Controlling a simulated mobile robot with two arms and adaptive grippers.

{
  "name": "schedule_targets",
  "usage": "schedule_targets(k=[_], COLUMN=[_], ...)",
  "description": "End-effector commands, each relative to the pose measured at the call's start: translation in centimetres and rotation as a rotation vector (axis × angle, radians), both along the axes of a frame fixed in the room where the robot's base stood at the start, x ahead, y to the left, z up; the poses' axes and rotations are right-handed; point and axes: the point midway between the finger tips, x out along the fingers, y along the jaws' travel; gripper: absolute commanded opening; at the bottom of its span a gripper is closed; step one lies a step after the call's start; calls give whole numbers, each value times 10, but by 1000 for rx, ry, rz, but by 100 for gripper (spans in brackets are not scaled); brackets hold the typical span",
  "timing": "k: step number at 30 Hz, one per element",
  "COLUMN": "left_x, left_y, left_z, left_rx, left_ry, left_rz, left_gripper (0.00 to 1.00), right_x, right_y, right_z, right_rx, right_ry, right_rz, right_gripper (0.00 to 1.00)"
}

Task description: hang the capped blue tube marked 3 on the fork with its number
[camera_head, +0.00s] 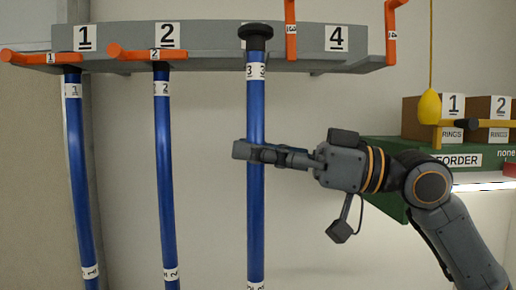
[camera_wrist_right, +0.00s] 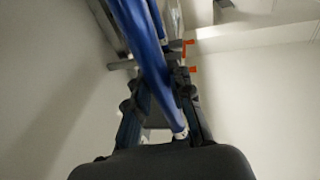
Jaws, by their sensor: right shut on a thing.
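The capped blue tube marked 3 (camera_head: 256,110) stands upright in front of the grey rack (camera_head: 215,60). Its black cap (camera_head: 256,31) overlaps the rack face between the numbers 2 and 4, where any number is hidden. My right gripper (camera_head: 252,152) is shut on the tube at mid-length, reaching in from the right. In the right wrist view the blue tube (camera_wrist_right: 145,45) runs between the fingers. An orange fork (camera_head: 290,30) points up just right of the cap; its sideways label is hard to read. The tube's contact with it cannot be made out. My left gripper is out of view.
Blue tubes marked 1 (camera_head: 78,160) and 2 (camera_head: 163,160) hang at orange forks on the left. Another upturned orange fork (camera_head: 390,20) is at the rack's right end.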

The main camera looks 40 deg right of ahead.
Motion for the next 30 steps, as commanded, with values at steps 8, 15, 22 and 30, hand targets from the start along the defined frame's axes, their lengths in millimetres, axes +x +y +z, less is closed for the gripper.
schedule_targets(k=[8, 15, 22, 30], left_x=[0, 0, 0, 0], left_y=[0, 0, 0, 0], left_z=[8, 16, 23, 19], left_rx=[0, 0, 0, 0], left_ry=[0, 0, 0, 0], left_rz=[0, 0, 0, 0], left_gripper=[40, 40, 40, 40], right_x=[17, 32, 45, 55], right_y=[-10, -19, -28, -33], right_z=[1, 2, 2, -8], right_rx=[3, 3, 2, 1], right_ry=[4, 2, 2, 0], right_rz=[1, 1, 0, 1], right_gripper=[0, 0, 0, 0])
